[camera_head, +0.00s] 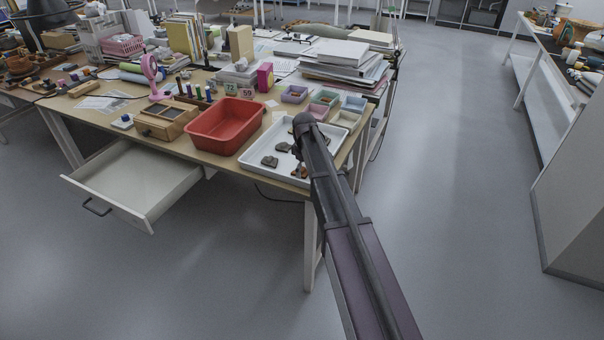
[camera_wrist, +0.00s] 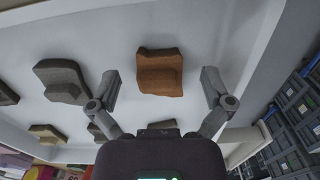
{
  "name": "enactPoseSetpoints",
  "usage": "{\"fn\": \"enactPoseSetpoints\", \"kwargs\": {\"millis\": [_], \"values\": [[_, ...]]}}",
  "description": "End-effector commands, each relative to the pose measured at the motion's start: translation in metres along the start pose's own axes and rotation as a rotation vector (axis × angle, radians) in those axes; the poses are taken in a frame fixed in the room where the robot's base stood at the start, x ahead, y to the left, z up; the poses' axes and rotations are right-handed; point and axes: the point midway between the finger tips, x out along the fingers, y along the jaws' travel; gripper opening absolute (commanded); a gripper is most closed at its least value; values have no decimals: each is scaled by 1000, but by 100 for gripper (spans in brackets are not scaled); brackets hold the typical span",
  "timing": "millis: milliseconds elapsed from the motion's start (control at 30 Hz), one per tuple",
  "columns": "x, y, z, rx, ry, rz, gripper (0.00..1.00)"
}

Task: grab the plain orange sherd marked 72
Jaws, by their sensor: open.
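An orange-brown sherd (camera_wrist: 160,72) lies in the white tray, between and ahead of my gripper's fingers in the wrist view. No number is readable on it. In the head view a small orange piece (camera_head: 299,172) shows beside my arm, partly hidden. My gripper (camera_wrist: 160,80) is open, with one finger to each side of the sherd and a gap on both sides. I cannot tell whether the fingertips are down at its level. In the head view my arm mostly covers the gripper.
Grey sherds (camera_head: 269,161) (camera_wrist: 62,80) share the white tray (camera_head: 256,153), close to the left finger. The tray's raised wall (camera_wrist: 262,50) is to the right in the wrist view. A red bin (camera_head: 226,126) stands left of the tray; small pastel boxes (camera_head: 293,95) stand behind.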

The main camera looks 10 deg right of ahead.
Motion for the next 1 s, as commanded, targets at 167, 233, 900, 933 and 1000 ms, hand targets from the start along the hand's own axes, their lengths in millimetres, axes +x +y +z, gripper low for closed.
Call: {"fn": "enactPoseSetpoints", "kwargs": {"millis": [167, 233, 900, 933, 1000], "values": [[0, 0, 0, 0, 0, 0, 94], [0, 0, 0, 0, 0, 0, 73], [1, -2, 0, -1, -2, -3, 0], [1, -2, 0, -1, -2, -3, 0], [0, -2, 0, -1, -2, -4, 0]]}}
